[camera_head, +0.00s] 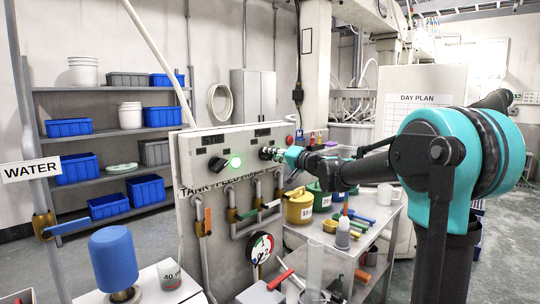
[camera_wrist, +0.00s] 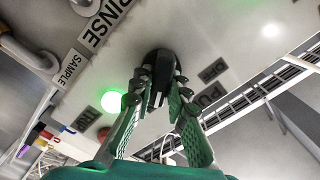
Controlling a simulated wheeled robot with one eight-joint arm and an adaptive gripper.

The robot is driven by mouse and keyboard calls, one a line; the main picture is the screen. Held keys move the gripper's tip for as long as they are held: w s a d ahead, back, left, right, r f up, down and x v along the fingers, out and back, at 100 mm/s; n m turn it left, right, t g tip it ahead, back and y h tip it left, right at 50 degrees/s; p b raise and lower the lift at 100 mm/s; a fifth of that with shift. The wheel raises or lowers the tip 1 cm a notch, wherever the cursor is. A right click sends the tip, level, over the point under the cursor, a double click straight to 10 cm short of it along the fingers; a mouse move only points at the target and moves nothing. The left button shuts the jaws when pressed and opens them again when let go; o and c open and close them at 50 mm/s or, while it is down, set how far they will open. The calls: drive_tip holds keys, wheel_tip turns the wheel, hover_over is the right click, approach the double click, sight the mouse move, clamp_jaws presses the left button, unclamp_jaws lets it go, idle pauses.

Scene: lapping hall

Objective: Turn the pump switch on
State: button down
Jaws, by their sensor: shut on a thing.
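A black rotary knob (camera_wrist: 160,62) on the pale panel (camera_head: 225,145) sits between my gripper's (camera_wrist: 160,92) fingers in the wrist view. The fingers are shut on its sides. A label reading "PU", cut off by a finger, and a label like "OFF" lie beside it, so it looks like the pump switch. In the head view my gripper (camera_head: 279,154) is at the right end of the panel's upper row and mostly covers this knob. Which way the knob points is hard to tell. A green lamp (camera_head: 234,162) is lit left of it; it also glows in the wrist view (camera_wrist: 113,102).
A second black knob (camera_head: 203,164) is on the panel's left. Pipes and valve levers (camera_head: 208,220) and a round gauge (camera_head: 261,247) are below. A cart (camera_head: 378,238) with yellow and green containers stands under my arm. A blue-capped vessel (camera_head: 113,258) stands at front left.

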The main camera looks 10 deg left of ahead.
drive_tip(key=shift+m, duration=0.5)
drive_tip(key=c, duration=1.5)
unclamp_jaws()
drive_tip(key=v, duration=1.2)
drive_tip(key=shift+f, duration=0.15)
